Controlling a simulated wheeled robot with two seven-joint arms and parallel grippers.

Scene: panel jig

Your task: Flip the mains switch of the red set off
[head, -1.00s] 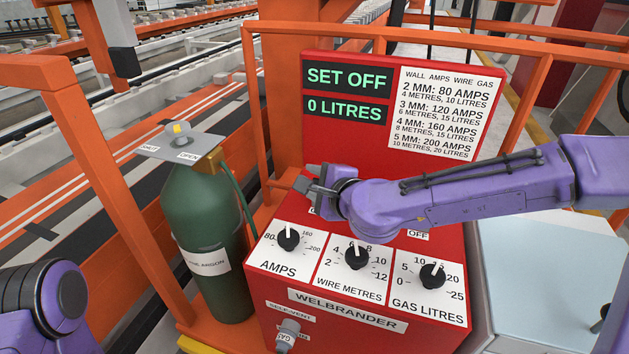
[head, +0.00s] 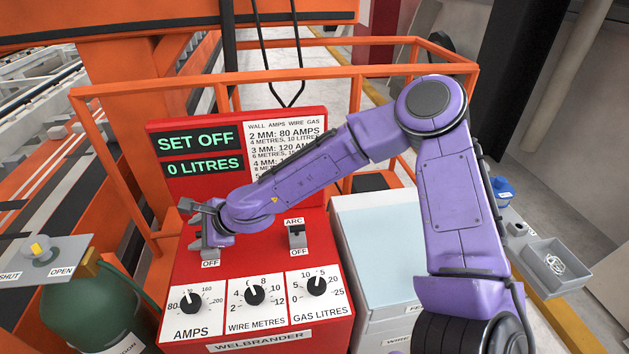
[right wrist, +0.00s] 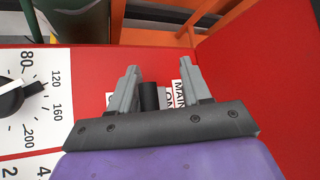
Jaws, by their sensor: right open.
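The red set (head: 330,265) stands in front of me in the head view. Its green display (head: 195,140) reads SET OFF, and a second display (head: 204,166) reads 0 LITRES. The mains switch sits at the panel's left, mostly hidden behind my right gripper (head: 191,222), with an OFF label (head: 210,264) below. In the right wrist view, its black lever (right wrist: 149,97) shows between the open fingers of my right gripper (right wrist: 158,70), with ON and partly covered MAINS labels beside it. I cannot tell which way the lever tilts or whether a finger touches it. My left gripper is out of view.
The ARC switch (head: 297,237) is right of the mains switch. Three dials, AMPS (head: 191,303), WIRE METRES (head: 255,295) and GAS LITRES (head: 317,286), lie below. A green gas bottle (head: 88,313) stands left, a pale-topped cabinet (head: 378,240) right. Orange rails surround the set.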

